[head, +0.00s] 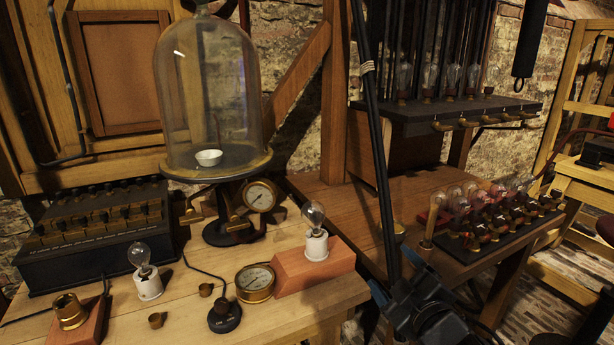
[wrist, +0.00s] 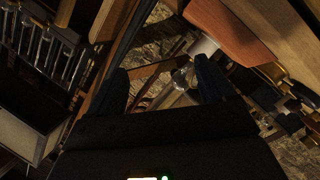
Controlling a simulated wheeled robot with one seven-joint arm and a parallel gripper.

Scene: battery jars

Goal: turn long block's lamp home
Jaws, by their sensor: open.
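The long block (head: 313,268) is a reddish wooden block on the pale table in the head view. A clear lamp (head: 313,214) stands upright in a white socket (head: 316,246) on it. My gripper (head: 393,271) is open, off the table's right edge, to the right of the block and apart from the lamp. In the wrist view my gripper (wrist: 160,68) has its two dark fingers spread. The lamp's glass (wrist: 181,82) shows between them, closer to the right finger, with the white socket (wrist: 204,44) and the block (wrist: 229,32) behind. The lamp's exact depth is unclear there.
A pressure gauge (head: 255,282) lies just left of the block. A glass bell jar (head: 208,95) stands behind. Another lamp (head: 140,258) in a white socket and a brass-topped block (head: 82,325) are at left. A rack of jars (head: 500,218) stands at right.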

